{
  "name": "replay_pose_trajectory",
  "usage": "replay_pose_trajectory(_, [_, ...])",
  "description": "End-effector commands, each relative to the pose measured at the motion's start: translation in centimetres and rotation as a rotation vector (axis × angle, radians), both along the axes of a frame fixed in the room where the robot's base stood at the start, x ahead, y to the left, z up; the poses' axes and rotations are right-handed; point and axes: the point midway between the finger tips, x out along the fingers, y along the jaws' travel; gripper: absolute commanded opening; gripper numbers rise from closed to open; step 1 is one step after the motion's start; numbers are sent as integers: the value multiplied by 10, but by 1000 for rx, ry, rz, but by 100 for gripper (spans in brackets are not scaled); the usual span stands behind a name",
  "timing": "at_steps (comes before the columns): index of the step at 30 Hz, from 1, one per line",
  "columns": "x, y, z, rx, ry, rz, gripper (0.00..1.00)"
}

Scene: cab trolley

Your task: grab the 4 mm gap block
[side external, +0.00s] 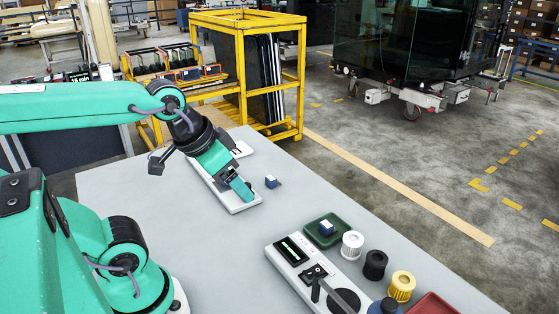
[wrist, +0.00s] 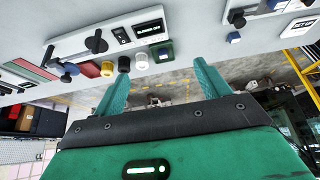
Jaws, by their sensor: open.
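A small dark blue block with a pale top (side external: 272,181) sits alone on the grey table, right of my gripper (side external: 241,188). In the wrist view this blue block (wrist: 234,37) lies beyond the right finger. A second small blue and white block (side external: 326,228) sits in a green tray (side external: 311,236). I cannot read a gap size on either block. My gripper (wrist: 160,78) is open, its two teal fingers apart with nothing between them. In the side view it hangs, tilted, over or just above a white panel (side external: 243,207); the exact height is unclear.
A white device (side external: 275,256) with a black display and lever stands at the front. White (side external: 352,245), black (side external: 375,265) and yellow (side external: 401,287) knobs stand beside the green tray. A red tray (side external: 432,305) lies nearer. The table is clear between the block and green tray.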

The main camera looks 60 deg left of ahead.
Motion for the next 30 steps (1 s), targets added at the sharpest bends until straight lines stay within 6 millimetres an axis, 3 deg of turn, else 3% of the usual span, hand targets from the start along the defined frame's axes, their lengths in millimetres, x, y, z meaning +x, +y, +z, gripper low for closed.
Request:
replay_pose_trajectory(1, [0, 0, 0, 0, 0, 0, 67])
replay_pose_trajectory(3, [0, 0, 0, 0, 0, 0, 56])
replay_pose_trajectory(17, [6, 5, 2, 9, 13, 5, 56])
replay_pose_trajectory(23, [25, 20, 5, 33, 55, 13, 56])
replay_pose_trajectory(30, [58, 55, 4, 65, 135, 23, 56])
